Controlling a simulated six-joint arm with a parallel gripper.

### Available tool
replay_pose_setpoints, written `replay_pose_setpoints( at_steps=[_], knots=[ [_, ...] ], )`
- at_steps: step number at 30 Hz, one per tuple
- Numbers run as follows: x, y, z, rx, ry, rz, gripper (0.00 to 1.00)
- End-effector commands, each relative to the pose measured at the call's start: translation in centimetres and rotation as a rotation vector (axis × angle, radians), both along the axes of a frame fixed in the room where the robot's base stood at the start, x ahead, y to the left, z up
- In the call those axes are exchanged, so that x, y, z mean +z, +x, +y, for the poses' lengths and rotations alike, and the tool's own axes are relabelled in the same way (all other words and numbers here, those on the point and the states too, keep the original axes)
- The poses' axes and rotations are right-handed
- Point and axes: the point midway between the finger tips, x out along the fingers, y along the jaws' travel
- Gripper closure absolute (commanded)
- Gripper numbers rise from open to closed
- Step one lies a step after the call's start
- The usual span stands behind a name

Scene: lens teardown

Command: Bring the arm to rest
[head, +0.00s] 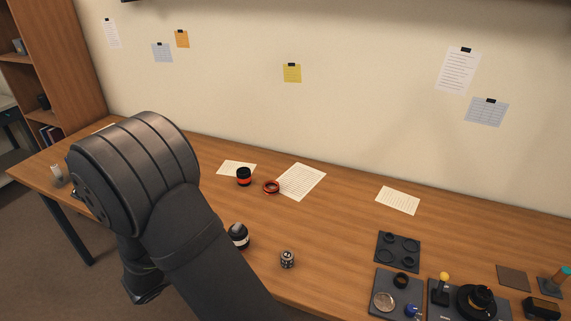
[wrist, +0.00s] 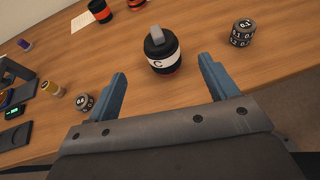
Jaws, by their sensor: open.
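My gripper (wrist: 163,66) is open in the wrist view, with its two blue fingers apart and nothing held between them. A dark jar (wrist: 157,50) with a white band lettered C and a red lower band stands on the table just beyond the fingertips, in line with the gap. My arm fills the left foreground of the head view, bent at a large dark joint, and the gripper itself is hidden there. A dark, white-banded jar (head: 238,232) shows partly behind my arm in the head view.
The wooden table (head: 330,235) has free room in its middle. A numbered cylinder (wrist: 242,33) stands right of the jar in the wrist view. A red ring (head: 271,187), a black-and-red part (head: 244,177) and paper sheets lie farther back. Dark trays (head: 398,252) with parts occupy the right.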

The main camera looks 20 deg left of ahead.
Motion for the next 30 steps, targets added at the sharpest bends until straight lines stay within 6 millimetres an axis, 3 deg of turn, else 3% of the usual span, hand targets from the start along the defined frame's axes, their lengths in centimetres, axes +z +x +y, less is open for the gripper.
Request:
replay_pose_setpoints(
  at_steps=[18, 24, 30],
  knots=[
    [-4.2, 9.7, -1.7, -0.004, -0.003, 0.001, 0.21],
    [-5.6, 10.1, -1.7, 0.0, -0.002, 0.001, 0.21],
    [-5.0, 10.1, -1.6, -0.001, 0.0, 0.0, 0.21]
  ],
)
